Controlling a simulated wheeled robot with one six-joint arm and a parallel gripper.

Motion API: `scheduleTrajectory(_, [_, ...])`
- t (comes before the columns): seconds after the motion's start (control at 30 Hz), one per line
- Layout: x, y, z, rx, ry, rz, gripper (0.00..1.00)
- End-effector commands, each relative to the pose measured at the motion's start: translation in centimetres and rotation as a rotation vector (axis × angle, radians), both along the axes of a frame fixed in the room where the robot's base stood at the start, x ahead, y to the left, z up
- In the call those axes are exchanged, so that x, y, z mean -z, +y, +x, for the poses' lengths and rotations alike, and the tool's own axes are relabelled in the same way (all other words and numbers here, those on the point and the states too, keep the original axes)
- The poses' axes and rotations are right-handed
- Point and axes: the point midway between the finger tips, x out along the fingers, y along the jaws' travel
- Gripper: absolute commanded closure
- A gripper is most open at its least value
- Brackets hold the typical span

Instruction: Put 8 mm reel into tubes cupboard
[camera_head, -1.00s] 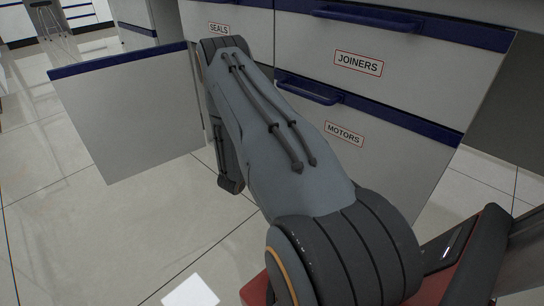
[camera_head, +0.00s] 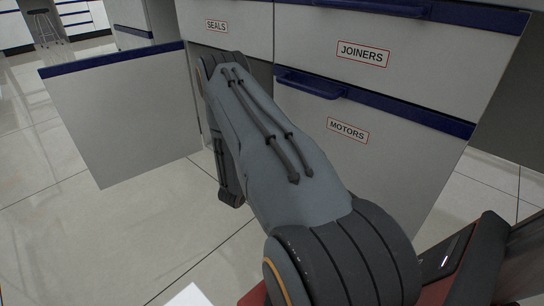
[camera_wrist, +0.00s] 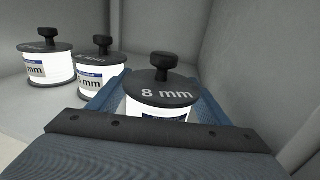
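The 8 mm reel (camera_wrist: 163,93), white with a black lid and knob, stands upright between the two blue fingers of my gripper (camera_wrist: 160,97) in the wrist view. The fingers lie close against both sides of it, and its underside is hidden. Two similar reels, one on the far left (camera_wrist: 46,66) and one in the middle (camera_wrist: 98,65), stand on the light floor of a grey-walled compartment. In the head view my arm reaches into an opening behind an open cupboard door (camera_head: 120,115); the gripper is hidden there. No tubes label shows.
Drawers labelled SEALS (camera_head: 222,40), JOINERS (camera_head: 400,60) and MOTORS (camera_head: 385,150) are shut around the arm. A compartment wall (camera_wrist: 240,60) rises close on the gripper's right. The tiled floor (camera_head: 90,240) is clear at left.

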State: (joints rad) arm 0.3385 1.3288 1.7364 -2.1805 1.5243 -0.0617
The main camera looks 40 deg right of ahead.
Motion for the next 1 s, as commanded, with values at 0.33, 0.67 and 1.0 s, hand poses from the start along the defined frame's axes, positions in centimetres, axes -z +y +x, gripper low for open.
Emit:
scheduleTrajectory(0.33, [-0.2, 0.0, 0.0, 0.000, 0.000, 0.000, 0.24])
scheduleTrajectory(0.67, [-0.6, 4.7, -1.3, -0.005, 0.002, 0.000, 0.24])
scheduleTrajectory(1.0, [-0.5, 10.4, -2.9, -0.003, 0.002, -0.001, 0.24])
